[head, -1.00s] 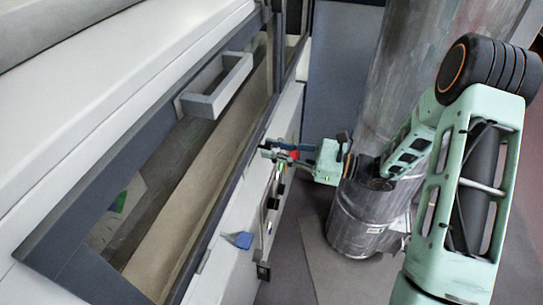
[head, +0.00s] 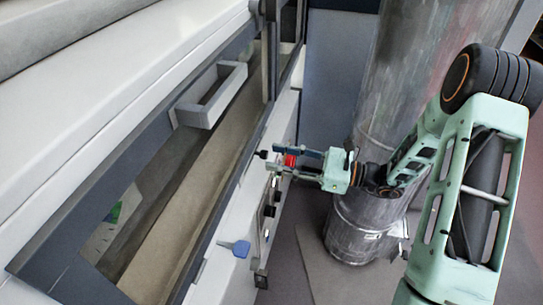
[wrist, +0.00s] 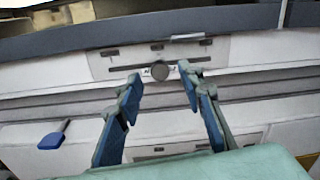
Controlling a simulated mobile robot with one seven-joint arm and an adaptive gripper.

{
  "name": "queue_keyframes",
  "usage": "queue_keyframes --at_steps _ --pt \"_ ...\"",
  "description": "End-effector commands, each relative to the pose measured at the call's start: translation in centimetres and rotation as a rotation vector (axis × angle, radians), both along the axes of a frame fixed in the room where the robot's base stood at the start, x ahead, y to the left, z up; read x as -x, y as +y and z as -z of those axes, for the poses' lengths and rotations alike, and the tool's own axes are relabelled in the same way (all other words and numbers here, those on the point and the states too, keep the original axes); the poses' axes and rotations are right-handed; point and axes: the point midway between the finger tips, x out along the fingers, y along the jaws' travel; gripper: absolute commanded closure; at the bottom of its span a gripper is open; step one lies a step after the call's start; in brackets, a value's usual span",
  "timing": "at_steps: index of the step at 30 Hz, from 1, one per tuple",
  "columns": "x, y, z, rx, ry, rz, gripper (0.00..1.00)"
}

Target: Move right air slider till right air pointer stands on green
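My gripper (head: 282,160) is at the front panel of the white machine, with its fingers pointing at it. In the wrist view my gripper (wrist: 160,76) is open, its two blue fingers well apart. A round dark knob (wrist: 160,70) shows between the fingertips, with a gap on both sides. A red part (head: 291,160) shows beside the fingers in the head view. I cannot make out the air pointer or a green mark.
A blue lever (head: 235,248) sticks out of the machine's front; it also shows in the wrist view (wrist: 53,138). A grey door handle (head: 205,112) stands above. A metal duct (head: 362,228) rises close to my arm. A second plate shows low in the wrist view.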

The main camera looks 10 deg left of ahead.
Motion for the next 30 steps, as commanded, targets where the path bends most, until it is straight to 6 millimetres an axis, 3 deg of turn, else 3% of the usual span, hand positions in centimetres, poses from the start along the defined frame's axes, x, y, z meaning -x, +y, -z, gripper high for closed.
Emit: queue_keyframes --at_steps 6,13,18,30 --pt "0.7 -5.0 0.0 0.001 0.0 0.005 0.65" --pt "1.3 -8.4 0.0 0.001 0.0 0.002 0.65" --pt "1.5 -9.3 0.0 0.002 0.0 0.0 0.65" --pt "1.5 -9.3 0.0 0.001 0.0 0.0 0.65"
